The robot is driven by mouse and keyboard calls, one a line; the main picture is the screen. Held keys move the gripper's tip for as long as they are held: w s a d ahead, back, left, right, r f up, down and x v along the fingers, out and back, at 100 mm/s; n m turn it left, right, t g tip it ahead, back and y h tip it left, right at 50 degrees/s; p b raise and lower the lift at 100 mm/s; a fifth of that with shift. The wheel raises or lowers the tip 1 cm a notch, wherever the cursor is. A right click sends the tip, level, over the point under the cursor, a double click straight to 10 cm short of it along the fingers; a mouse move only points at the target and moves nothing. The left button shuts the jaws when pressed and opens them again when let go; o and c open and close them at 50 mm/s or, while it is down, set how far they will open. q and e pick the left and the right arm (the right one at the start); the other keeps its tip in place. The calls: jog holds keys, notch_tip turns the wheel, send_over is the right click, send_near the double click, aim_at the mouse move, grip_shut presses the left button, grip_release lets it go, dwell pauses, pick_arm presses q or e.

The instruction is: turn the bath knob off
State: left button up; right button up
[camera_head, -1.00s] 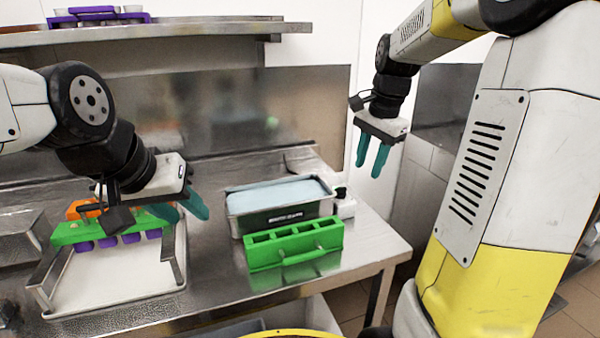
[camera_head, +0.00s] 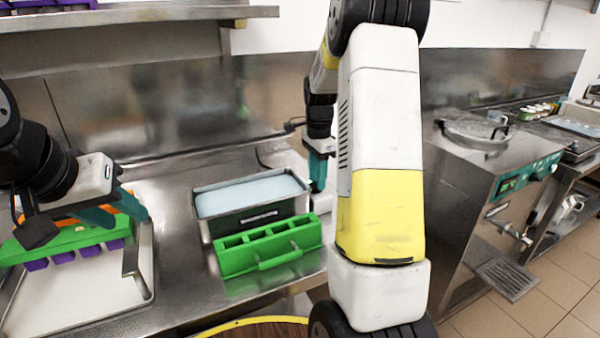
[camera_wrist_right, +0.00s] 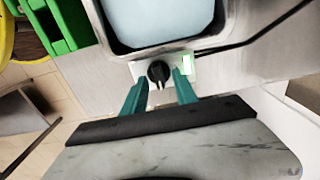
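The bath (camera_head: 250,205) is a steel tank of pale blue liquid on the steel counter. Its black knob (camera_wrist_right: 159,72) sits on a small control box (camera_wrist_right: 140,70) at the bath's side, seen in the right wrist view. My right gripper (camera_wrist_right: 160,88) is open there, with one teal fingertip on each side of the knob; I cannot tell if they touch it. In the head view my right gripper (camera_head: 318,170) is beside the bath's right end, and my arm hides the knob.
A green mould holder (camera_head: 268,248) stands in front of the bath. A white-lined tray (camera_head: 85,290) with a green rack (camera_head: 60,240) and purple moulds lies at the left. A steel machine (camera_head: 490,170) stands at the right, beyond a floor gap. A shelf (camera_head: 140,15) hangs above.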

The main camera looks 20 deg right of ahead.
jog(key=shift+f, duration=0.15)
grip_shut()
